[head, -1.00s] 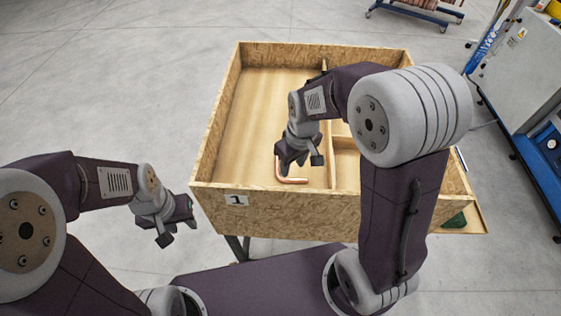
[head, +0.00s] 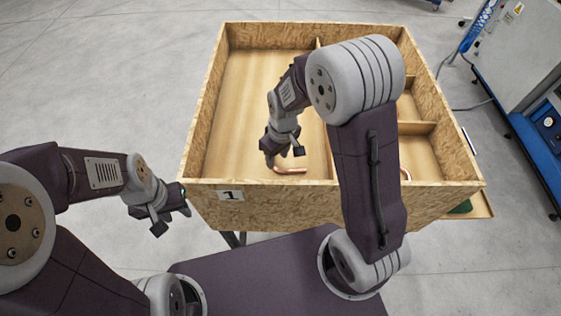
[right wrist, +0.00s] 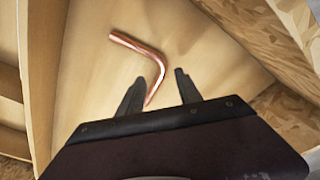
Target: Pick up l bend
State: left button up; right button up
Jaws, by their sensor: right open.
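The l bend (head: 289,170) is a bent copper tube lying on the floor of the large left compartment of the wooden crate (head: 262,210), near its front wall. In the right wrist view the l bend (right wrist: 150,55) shows its bend, and its lower end lies close by the left finger. My right gripper (head: 283,158) is inside the crate over the l bend and hides part of it. In the right wrist view the right gripper's fingers (right wrist: 160,85) are apart, with nothing clasped. My left gripper (head: 158,218) hangs outside the crate to the left, its jaw opening unclear.
The crate has a "1" label (head: 231,195) on its front wall. Wooden dividers (head: 417,128) split off smaller compartments at the right. A blue and grey machine (head: 520,75) stands on the floor at the right. The floor to the left is clear.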

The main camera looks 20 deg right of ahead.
aim_at(276, 166)
notch_tip(276, 166, down, 4)
jog(key=shift+s+a+r+p, duration=0.1)
jog(key=shift+a+r+p, duration=0.1)
jog(key=shift+p, duration=0.45)
jog(key=shift+w+f, duration=0.35)
jog(key=shift+s+r, duration=0.1)
jog(key=shift+s, duration=0.15)
grip_shut()
jog(key=shift+w, duration=0.15)
